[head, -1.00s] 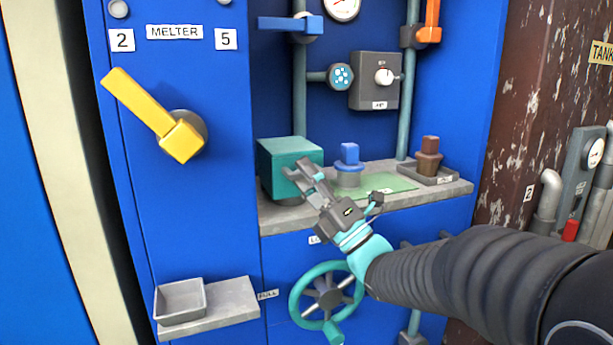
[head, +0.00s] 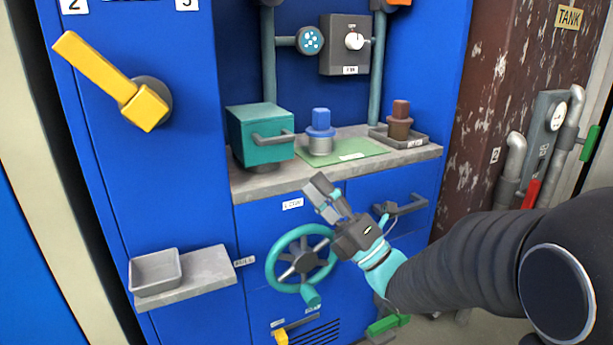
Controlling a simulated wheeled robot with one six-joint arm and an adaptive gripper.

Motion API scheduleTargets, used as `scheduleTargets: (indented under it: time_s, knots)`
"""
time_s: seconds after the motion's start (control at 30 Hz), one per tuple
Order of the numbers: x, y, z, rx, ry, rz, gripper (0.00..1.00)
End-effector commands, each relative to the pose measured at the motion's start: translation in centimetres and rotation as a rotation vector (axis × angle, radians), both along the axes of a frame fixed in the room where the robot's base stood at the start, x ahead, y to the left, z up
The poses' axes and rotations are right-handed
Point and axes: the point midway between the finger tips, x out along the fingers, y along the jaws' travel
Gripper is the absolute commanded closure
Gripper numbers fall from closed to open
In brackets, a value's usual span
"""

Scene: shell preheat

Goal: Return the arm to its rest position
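My arm reaches in from the right edge with a dark ribbed sleeve and a teal cuff. My gripper (head: 327,197) is in front of the blue cabinet, just below the grey shelf edge and above the teal handwheel (head: 303,259). Its fingers point up and to the left; they look parted, with nothing seen between them. The teal box (head: 262,136) with a grey handle stands on the shelf above, apart from the gripper.
A yellow lever (head: 112,82) sticks out at upper left. A grey bin (head: 155,272) sits on a low ledge. Pipes stand at right.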

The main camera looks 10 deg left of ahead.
Motion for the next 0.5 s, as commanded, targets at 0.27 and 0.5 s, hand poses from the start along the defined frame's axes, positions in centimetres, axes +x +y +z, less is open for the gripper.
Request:
scheduleTargets:
  time_s: [0.27,0.5]
  knots:
    - [-0.12,-0.22,-0.21,0.000,0.000,0.000,0.62]
    - [0.39,-0.39,0.34,-0.012,0.039,-0.020,0.62]
